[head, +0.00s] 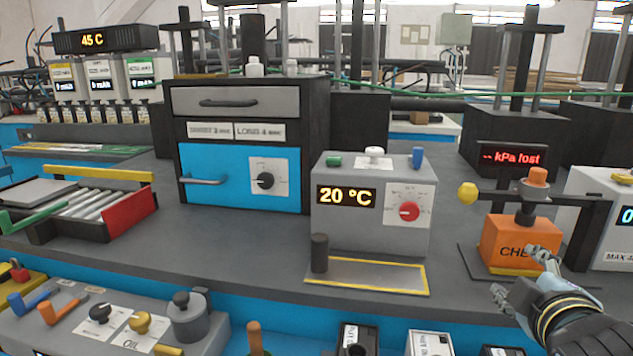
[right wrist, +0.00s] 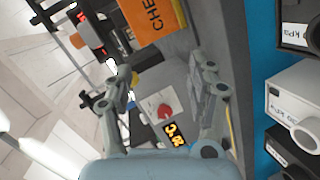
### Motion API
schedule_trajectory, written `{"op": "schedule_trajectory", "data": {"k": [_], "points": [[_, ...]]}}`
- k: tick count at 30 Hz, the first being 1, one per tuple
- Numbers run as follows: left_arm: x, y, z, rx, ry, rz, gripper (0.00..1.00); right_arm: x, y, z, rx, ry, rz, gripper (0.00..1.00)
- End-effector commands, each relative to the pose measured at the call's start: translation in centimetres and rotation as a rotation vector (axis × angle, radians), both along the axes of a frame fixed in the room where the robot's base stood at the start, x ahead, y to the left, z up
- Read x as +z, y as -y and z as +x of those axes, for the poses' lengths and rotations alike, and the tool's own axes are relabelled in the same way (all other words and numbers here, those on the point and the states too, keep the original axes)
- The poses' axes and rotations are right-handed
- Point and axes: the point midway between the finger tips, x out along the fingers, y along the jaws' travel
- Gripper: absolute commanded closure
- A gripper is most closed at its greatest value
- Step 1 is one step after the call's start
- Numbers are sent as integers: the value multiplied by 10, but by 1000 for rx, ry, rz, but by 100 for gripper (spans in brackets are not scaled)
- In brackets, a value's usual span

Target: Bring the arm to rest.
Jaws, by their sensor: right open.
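My right gripper (head: 521,275) comes in from the lower right in the head view, its two fingers spread apart with nothing between them. It is in front of the orange block marked "CHE" (head: 508,240), which is partly hidden. The gripper's open fingers also show in the right wrist view (right wrist: 158,82), where the orange block (right wrist: 153,18) appears at the top. The grey box reading 20 °C (head: 374,225) is to the gripper's left and shows between the fingers in the wrist view (right wrist: 158,103). I do not see my left gripper.
A blue-and-black cabinet (head: 247,183) stands behind the grey box. A rack with grey rods and a red end (head: 130,210) is at left. A control box with knobs (head: 105,322) is front left. A yellow-edged plate (head: 385,276) lies on the grey bench before the 20 °C box.

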Motion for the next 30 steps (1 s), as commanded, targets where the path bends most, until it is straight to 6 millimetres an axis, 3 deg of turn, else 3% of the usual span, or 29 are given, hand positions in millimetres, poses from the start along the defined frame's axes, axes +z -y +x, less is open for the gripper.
{"op": "schedule_trajectory", "data": {"k": [1, 3, 9, 20, 30], "points": [[0, 0, 0, 0, 0, 0, 60, -16, 6, -25, -58, -60, 127, 42], [0, 0, 0, 0, 1, 0, 60, -36, 8, -58, -142, -146, 303, 42], [0, 0, 0, 0, 0, 0, 60, -67, -6, -133, -317, -350, 624, 42], [0, 0, 0, 0, 0, 0, 60, -81, -42, -244, -551, -666, 912, 42], [0, 0, -1, 0, -1, 0, 60, -181, -32, -227, -580, -691, 904, 42]]}}
